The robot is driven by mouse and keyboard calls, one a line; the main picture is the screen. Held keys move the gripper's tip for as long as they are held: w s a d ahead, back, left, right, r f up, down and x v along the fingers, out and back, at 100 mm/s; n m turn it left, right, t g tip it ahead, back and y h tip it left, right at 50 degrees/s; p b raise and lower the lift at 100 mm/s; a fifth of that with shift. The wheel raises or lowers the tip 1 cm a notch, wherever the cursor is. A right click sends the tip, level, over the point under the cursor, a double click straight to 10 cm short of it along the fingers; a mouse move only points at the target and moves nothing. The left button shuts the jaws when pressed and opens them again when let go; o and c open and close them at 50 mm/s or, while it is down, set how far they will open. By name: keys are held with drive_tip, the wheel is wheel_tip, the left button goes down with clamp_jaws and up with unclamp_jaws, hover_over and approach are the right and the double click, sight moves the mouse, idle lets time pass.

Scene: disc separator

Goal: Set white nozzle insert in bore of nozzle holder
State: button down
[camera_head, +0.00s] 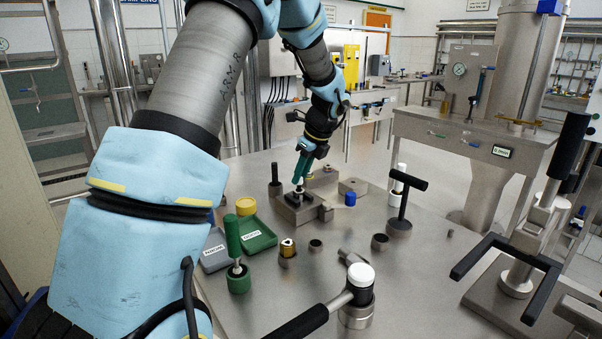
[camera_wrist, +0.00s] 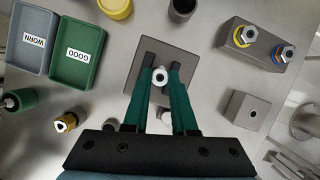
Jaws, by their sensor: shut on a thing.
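My gripper (camera_head: 299,181) has its green fingers closed on the white nozzle insert (camera_head: 298,189). In the wrist view the insert (camera_wrist: 159,76) is a small white ring with a dark centre between the fingertips (camera_wrist: 160,78). It is held over a grey fixture block (camera_head: 309,216) with dark clamp pieces, which also shows in the wrist view (camera_wrist: 133,80). The nozzle holder and its bore are not clear under the fingers and insert. I cannot tell whether the insert touches anything below it.
In the wrist view, a green GOOD tray (camera_wrist: 97,72) and grey WORN tray (camera_wrist: 32,68) lie left. A block with two coloured nuts (camera_wrist: 240,52) and a block with one hole (camera_wrist: 238,115) lie right.

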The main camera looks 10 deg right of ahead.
drive_tip(key=shift+f, duration=0.2)
drive_tip(key=shift+f+b, duration=0.3)
drive_tip(key=shift+f, duration=0.2)
drive_tip(key=c, duration=0.6)
unclamp_jaws()
drive_tip(key=shift+c, duration=0.2)
